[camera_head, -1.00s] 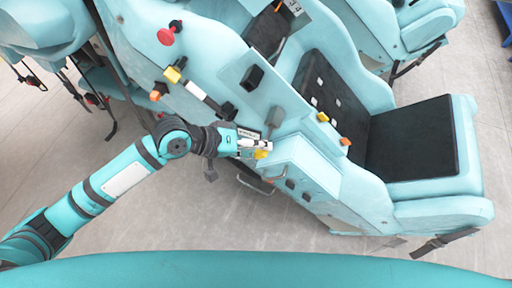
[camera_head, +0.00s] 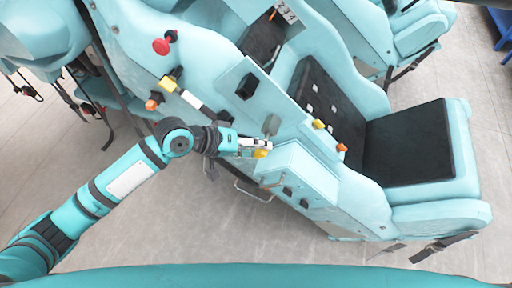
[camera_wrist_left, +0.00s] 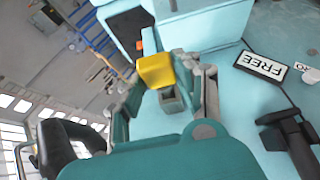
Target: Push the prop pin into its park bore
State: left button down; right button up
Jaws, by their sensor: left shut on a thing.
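My left gripper (camera_head: 256,146) is at the side of the teal coaster car (camera_head: 228,62). It is shut on a yellow-headed piece, which I take to be the prop pin (camera_head: 261,154). In the left wrist view the yellow pin head (camera_wrist_left: 155,70) shows at the fingertips, with a finger on each side. A grey square part (camera_wrist_left: 172,98) shows just below the yellow head; I cannot tell whether it belongs to the pin or to a socket. No park bore can be made out clearly, nor how deep the pin sits. My right gripper is not in view.
A grab handle (camera_head: 254,192) lies below the gripper. Open floor is at lower left.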

pick_arm(q)
jog(key=shift+w+d, duration=0.2)
jog(key=shift+w, duration=0.35)
jog(key=shift+w+d, duration=0.15)
jog(key=shift+w, duration=0.35)
jog(key=c, duration=0.8)
grip_release()
jog(key=shift+c, duration=0.2)
jog(key=shift+s+a, duration=0.1)
jog(key=v, duration=1.2)
